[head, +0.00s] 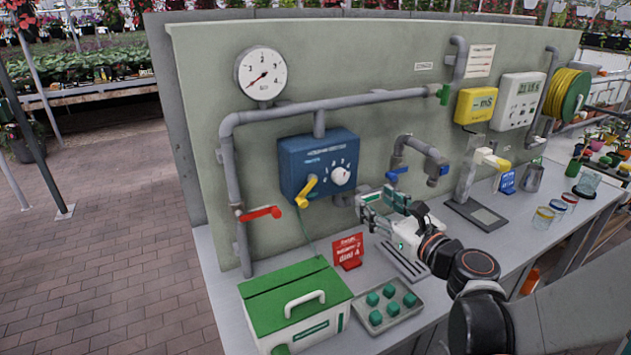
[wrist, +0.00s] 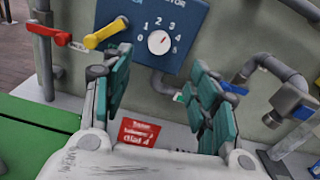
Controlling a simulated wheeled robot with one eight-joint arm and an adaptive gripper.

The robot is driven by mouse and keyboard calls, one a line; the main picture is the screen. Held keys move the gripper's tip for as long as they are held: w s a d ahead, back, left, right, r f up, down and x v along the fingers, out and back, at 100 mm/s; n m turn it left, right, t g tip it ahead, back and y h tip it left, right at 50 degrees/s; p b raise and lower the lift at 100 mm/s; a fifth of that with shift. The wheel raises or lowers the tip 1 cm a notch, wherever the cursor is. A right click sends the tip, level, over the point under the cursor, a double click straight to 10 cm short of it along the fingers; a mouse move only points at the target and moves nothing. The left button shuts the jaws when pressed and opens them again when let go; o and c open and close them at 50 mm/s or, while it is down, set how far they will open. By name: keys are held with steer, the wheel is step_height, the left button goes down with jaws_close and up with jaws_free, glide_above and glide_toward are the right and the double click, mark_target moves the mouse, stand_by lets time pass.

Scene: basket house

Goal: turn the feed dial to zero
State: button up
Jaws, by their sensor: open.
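The feed dial (head: 341,175) is a round white knob on the front of a blue box (head: 300,160) fixed to the grey-green panel. In the wrist view the dial (wrist: 158,42) has numbers from 0 to 5 around it, with 0 at its left. A small reddish mark on it seems to point right, towards about 4; the exact reading is unclear. My gripper (head: 370,209) is open and empty, below and to the right of the dial, apart from it. In the wrist view the dial shows beyond the gap between the green-padded fingers (wrist: 160,75).
A yellow lever (head: 306,190) sits left of the dial, and a red valve handle (head: 262,213) is further left. Pipes with blue-handled valves (head: 397,173) are to the right. A red sign (head: 347,251), green box (head: 295,305) and tray of green blocks (head: 388,305) are on the bench below.

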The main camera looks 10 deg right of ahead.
mark_target(343, 177)
steer(key=shift+m, duration=0.7)
steer(key=b+x, duration=0.1)
steer(key=x, duration=0.5)
steer(key=b+x, duration=0.1)
steer(key=x, duration=0.6)
steer(key=shift+w+f+b, duration=0.2)
steer(key=shift+f+b, duration=0.05)
steer(key=shift+b, duration=0.1)
steer(key=shift+c, duration=0.3)
steer(key=c, duration=1)
